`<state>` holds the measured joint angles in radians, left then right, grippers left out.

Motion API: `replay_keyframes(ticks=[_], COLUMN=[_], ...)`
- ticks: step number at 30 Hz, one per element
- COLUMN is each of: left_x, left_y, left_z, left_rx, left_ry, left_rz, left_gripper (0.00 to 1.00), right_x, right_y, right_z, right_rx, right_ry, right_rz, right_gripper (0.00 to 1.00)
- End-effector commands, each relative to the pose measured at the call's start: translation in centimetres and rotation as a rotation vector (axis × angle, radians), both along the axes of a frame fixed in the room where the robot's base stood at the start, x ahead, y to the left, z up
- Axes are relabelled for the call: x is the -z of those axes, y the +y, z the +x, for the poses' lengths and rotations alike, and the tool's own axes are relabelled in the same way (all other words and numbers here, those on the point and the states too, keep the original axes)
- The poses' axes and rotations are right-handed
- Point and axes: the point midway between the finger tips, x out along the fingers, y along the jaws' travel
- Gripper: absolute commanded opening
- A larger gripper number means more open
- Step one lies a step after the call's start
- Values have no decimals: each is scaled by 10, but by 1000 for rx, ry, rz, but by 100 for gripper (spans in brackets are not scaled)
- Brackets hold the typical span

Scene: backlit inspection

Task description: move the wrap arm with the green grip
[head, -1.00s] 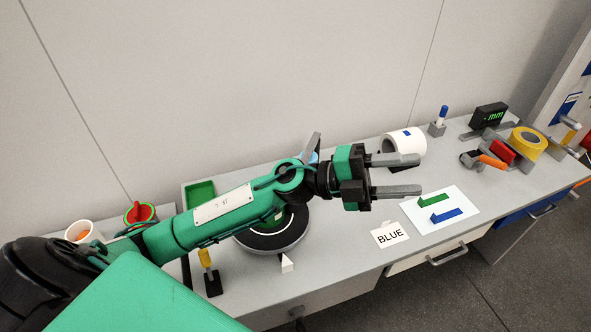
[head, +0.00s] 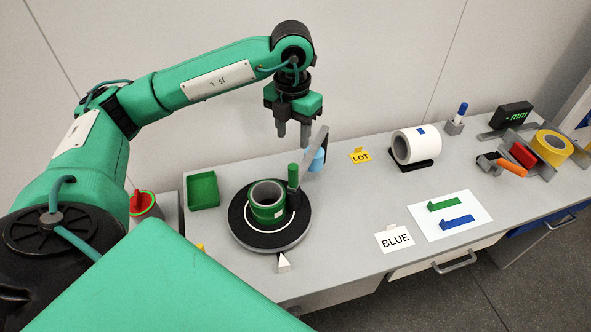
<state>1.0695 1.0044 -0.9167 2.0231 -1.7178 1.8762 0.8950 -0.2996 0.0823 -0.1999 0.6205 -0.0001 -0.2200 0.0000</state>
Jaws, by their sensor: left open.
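A round black turntable (head: 240,228) with a white ring mark stands on the bench. A green roll (head: 267,203) sits upright on it. A green upright grip (head: 293,178) on a dark base stands at the roll's right side; it looks like the wrap arm's grip. A grey plate (head: 319,140) with a light blue piece (head: 315,160) rises tilted behind the grip. My left gripper (head: 293,137) is open and empty, pointing down above the grip and apart from it. My right gripper is not in view.
A green tray (head: 203,191) stands left of the turntable. A white pointer (head: 284,263) stands in front.

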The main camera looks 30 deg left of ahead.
Motion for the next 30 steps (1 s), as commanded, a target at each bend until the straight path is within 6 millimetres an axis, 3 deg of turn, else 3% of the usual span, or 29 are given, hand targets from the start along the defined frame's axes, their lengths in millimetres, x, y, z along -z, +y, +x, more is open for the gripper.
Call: replay_keyframes(ticks=[5,21,30], left_x=[16,120,137], left_y=[1,0,0], left_z=[-1,-1,-1], left_rx=[-3,0,1], left_ry=[6,4,2], left_rz=[6,2,2], left_gripper=[45,45,45], right_x=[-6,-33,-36], right_y=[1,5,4], right_z=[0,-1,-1], right_rx=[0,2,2], right_ry=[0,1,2], right_rz=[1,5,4], right_gripper=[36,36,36])
